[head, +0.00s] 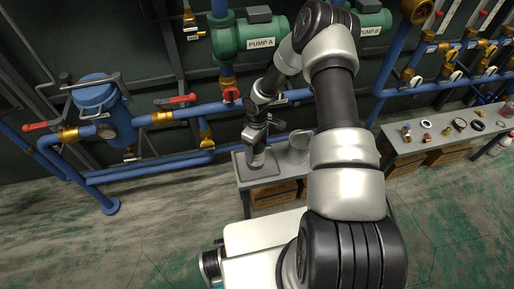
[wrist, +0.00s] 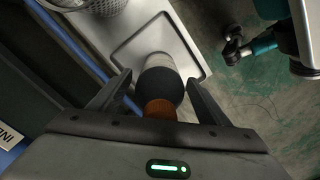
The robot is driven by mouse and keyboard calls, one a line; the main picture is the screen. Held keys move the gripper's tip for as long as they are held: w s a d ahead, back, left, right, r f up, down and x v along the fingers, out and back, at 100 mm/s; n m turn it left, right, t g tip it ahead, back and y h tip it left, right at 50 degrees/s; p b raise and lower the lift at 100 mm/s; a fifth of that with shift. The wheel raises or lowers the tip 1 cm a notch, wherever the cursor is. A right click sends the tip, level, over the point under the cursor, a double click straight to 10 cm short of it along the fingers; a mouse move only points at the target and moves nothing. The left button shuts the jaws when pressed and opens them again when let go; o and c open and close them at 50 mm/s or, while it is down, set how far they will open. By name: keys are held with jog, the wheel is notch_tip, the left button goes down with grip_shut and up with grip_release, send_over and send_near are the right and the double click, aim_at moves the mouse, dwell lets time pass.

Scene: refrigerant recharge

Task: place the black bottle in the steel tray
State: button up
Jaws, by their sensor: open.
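The black bottle (wrist: 158,82) has a dark body, a pale band and an orange-brown cap. In the wrist view it is between the two fingers of my gripper (wrist: 159,79), cap toward the palm, with gaps at both sides. Its pale end is over the floor of the steel tray (wrist: 128,50) and seems to rest there; contact is hard to see. The tray also shows in the head view (head: 240,168), on a low bench. There my gripper (head: 257,143) points down over the tray, open around the bottle, which is mostly hidden.
A wire-mesh basket (head: 299,143) stands right of the tray. Blue pipes with red-handled valves (head: 178,100) run behind the bench. Another bench (head: 410,148) with small fittings is at the right. Cardboard boxes (head: 273,194) are under the bench. The floor at the left is clear.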

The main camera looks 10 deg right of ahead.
notch_tip(320, 180, up, 12)
jog(key=p, duration=0.2)
jog(key=shift+p, duration=0.3)
jog(key=s+d+r+m+t+h, duration=0.1)
jog(key=s+d+r+m, duration=0.15)
jog(key=r, duration=1.15)
jog(key=s+d+r+m+t+h, duration=0.1)
jog(key=s+r, duration=0.3)
jog(key=r, duration=1)
jog(key=s+a+r+m+t+y, duration=0.1)
jog(key=s+a+r+m+t, duration=0.1)
jog(key=s+r, duration=0.4)
jog(key=s+a+r+m+t+y, duration=0.1)
jog(key=s+r+m, duration=0.2)
jog(key=s, duration=0.9)
notch_tip(320, 180, up, 4)
jog(key=shift+s+a+f+t, duration=0.15)
jog(key=shift+s+a+t, duration=0.15)
jog(key=shift+a+t, duration=0.1)
notch_tip(320, 180, up, 16)
jog(key=p, duration=1.6)
jog(key=shift+r+p, duration=0.2)
jog(key=shift+p, duration=0.1)
